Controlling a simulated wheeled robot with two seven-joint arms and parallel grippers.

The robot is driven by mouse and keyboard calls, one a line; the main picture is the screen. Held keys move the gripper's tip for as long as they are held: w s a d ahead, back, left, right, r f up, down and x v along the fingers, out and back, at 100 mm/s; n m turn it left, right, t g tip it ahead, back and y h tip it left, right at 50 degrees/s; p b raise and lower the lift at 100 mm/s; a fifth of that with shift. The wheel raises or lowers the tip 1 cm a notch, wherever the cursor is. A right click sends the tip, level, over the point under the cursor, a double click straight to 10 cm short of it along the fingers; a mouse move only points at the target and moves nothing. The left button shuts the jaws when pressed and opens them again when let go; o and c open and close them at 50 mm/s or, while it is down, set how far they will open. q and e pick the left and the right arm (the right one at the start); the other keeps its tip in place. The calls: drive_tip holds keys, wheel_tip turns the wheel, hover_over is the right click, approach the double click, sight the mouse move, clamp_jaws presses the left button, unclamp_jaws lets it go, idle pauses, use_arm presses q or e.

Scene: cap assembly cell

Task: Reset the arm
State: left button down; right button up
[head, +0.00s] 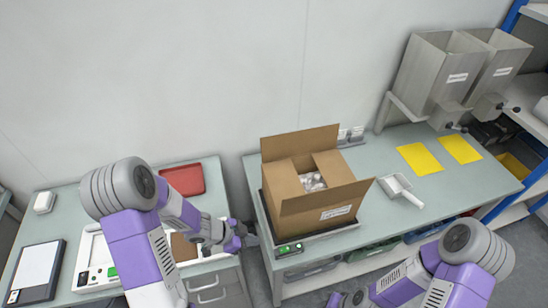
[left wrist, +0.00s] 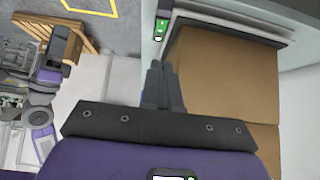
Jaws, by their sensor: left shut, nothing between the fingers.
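My left arm comes in from the left in the head view, and its gripper (head: 248,238) is over the gap between the two tables. In the left wrist view the two dark fingers (left wrist: 162,85) are together with nothing between them. They are beside the cardboard box (left wrist: 222,75) in that picture; I cannot tell the exact distance. My right arm (head: 440,275) comes in at the lower right. Only part of its wrist shows at the bottom edge, and its fingers are hidden or cut off.
An open cardboard box (head: 318,200) with white pieces inside stands on the right table (head: 430,200). A white scoop (head: 400,190), yellow sheets (head: 419,158) and metal hoppers (head: 438,72) are farther right.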

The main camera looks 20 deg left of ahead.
use_arm(q)
drive_tip(key=shift+d+f, duration=0.1)
drive_tip(key=s+d+f+n+g+y+b, duration=0.1)
drive_tip(key=s+d+f+n+g+b, duration=0.1)
drive_tip(key=f+n, duration=0.5)
drive_tip(key=s+d+f+n+g+y+b, duration=0.1)
drive_tip(key=s+d+f+n+b, duration=0.4)
drive_tip(key=s+f, duration=0.4)
wheel_tip(320, 180, down, 3)
drive_tip(key=shift+s+d+f+n+g+y, duration=0.15)
drive_tip(key=shift+d+n+g+y, duration=0.25)
drive_tip(key=shift+d+n, duration=0.65)
use_arm(e)
wheel_tip(320, 180, down, 8)
drive_tip(key=shift+r, duration=0.25)
use_arm(q)
drive_tip(key=shift+a+r, duration=0.15)
drive_tip(key=shift+r, duration=0.05)
idle(3.2)
